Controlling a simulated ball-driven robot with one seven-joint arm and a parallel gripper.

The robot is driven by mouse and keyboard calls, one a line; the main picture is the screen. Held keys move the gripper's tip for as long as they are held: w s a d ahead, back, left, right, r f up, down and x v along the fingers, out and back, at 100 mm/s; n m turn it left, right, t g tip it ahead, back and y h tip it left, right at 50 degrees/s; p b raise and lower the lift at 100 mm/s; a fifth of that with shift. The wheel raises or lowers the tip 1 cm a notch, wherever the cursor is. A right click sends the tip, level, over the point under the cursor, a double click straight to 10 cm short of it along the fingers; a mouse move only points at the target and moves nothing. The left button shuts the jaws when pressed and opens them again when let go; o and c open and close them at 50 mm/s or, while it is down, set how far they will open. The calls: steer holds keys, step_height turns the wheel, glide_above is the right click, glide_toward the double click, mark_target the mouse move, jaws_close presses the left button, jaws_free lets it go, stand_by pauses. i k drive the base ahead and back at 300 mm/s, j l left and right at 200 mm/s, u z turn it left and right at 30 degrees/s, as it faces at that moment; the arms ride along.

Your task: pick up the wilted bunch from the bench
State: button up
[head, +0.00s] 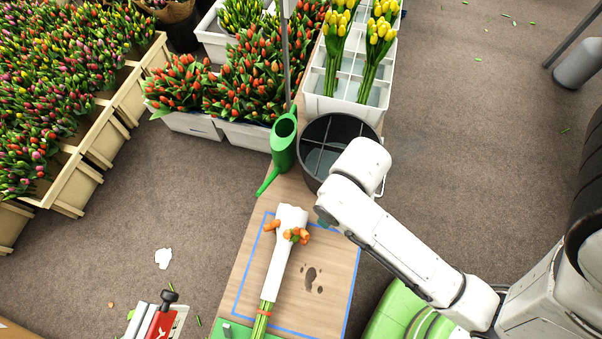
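The wilted bunch (279,263) lies on the wooden bench (333,262) inside a blue outlined rectangle. It has a white wrap, and drooping orange heads hang out on both sides near its far end. Its green stems, tied with a red-orange band, point toward the bottom edge of the picture. My white arm comes in from the right and bends above the bench, just right of the bunch's far end. No fingers of my gripper show, so I cannot see whether it is open or shut. Nothing visible of my arm clearly touches the bunch.
A dark bucket (312,133) and a green watering can (284,140) stand beyond the bunch. A white crate (347,108) holds yellow tulips behind them. A thin grey pole (286,55) rises near the can. Dark wet marks (310,278) lie right of the bunch.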

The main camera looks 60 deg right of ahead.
mark_target(288, 224)
steer(key=k+u, duration=0.15)
steer(key=k, duration=1.15)
steer(key=i+j, duration=0.4)
steer(key=i+j+z, duration=0.1)
steer(key=i+j, duration=0.25)
steer(key=j, duration=0.25)
steer(key=i+j+z, duration=0.1)
steer(key=i+j, duration=0.25)
steer(key=j, duration=0.15)
